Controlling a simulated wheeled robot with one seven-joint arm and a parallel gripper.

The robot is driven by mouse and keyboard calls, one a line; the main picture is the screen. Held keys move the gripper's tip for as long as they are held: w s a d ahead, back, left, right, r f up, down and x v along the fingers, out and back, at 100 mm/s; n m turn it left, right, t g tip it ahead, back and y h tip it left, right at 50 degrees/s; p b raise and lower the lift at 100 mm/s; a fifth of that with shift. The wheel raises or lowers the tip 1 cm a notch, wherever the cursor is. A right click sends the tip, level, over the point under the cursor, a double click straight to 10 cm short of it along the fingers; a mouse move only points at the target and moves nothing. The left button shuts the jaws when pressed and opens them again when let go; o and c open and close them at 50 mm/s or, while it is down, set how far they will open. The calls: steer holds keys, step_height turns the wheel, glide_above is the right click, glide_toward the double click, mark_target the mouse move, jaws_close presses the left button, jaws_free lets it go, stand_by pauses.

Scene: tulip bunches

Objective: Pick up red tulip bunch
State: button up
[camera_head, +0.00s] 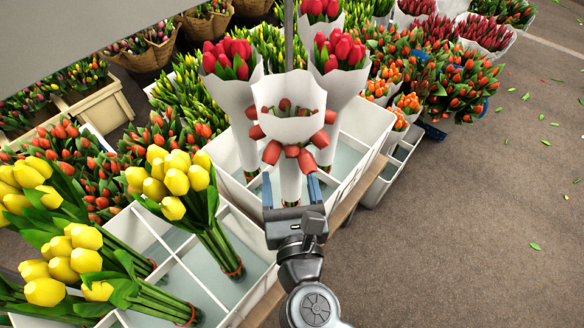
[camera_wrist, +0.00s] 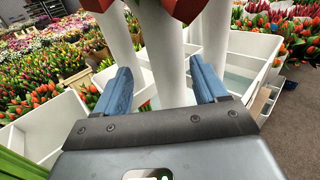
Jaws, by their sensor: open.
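The nearest red tulip bunch, in a white paper cone (camera_head: 290,128), stands upright in the white divided crate (camera_head: 345,165). Orange-red blooms hang around its rim. Its narrow white wrapped stem also shows in the wrist view (camera_wrist: 168,60). My gripper (camera_head: 291,188) is open, its two blue fingers on either side of this stem in both views; gaps show beside the stem. I cannot tell how deep the stem is between the fingers. Two more red bunches in white paper stand behind, at left (camera_head: 233,90) and right (camera_head: 340,85). My gripper (camera_wrist: 164,82) hides the stem's foot in the wrist view.
Yellow tulip bunches (camera_head: 172,180) lean in the crate's left compartments. Loose red tulips (camera_head: 462,85) fill containers at the back right. A grey overhead panel (camera_head: 70,35) crosses the upper left. Open pavement (camera_head: 470,230) lies to the right.

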steer(key=w, duration=0.7)
steer(key=shift+a+f+b, duration=0.1)
steer(key=shift+f+b, duration=0.2)
steer(key=c, duration=1.3)
step_height(320, 180, up, 10)
steer(key=p, duration=0.6)
steer(key=shift+r, duration=0.1)
